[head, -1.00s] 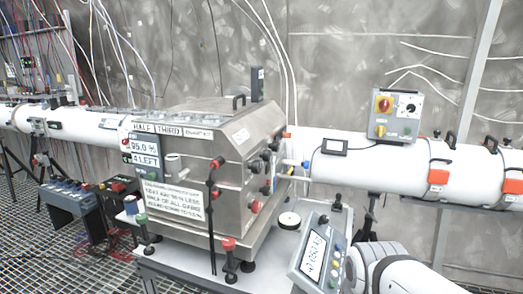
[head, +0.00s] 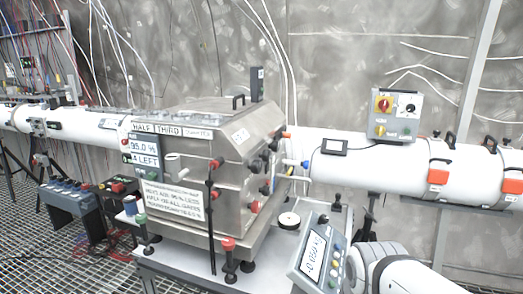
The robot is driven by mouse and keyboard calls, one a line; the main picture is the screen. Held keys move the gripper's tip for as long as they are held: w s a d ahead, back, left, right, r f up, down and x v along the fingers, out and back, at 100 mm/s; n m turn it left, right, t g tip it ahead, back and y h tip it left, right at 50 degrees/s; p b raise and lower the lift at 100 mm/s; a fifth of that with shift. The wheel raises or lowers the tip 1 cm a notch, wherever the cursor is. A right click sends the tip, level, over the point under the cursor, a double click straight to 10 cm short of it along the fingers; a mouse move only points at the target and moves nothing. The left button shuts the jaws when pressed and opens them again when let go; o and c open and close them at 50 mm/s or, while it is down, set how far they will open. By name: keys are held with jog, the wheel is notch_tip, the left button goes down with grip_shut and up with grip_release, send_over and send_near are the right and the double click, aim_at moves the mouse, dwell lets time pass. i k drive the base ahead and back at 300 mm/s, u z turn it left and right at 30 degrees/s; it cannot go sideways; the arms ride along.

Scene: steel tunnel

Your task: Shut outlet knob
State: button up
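The steel box (head: 205,165) stands on a bench in the middle of the head view. Several black knobs (head: 256,166) and a red knob (head: 254,206) sit on its right face. A blue-tipped fitting (head: 305,164) is at the pipe side on the right. I cannot tell which of these is the outlet knob, nor whether any is open or shut. My gripper is out of view; only a white part of my arm shows at the lower right.
A white pipe (head: 360,165) runs right from the box, with a switch box (head: 395,115) on top. A tilted display panel (head: 318,250) stands in front at the right. A blue-knobbed control box (head: 70,205) is at left.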

aim_at(266, 156)
jog(key=u, duration=1.15)
jog(key=k, duration=1.1)
jog(key=z, duration=0.75)
jog(key=i, duration=1)
jog(key=z, duration=0.05)
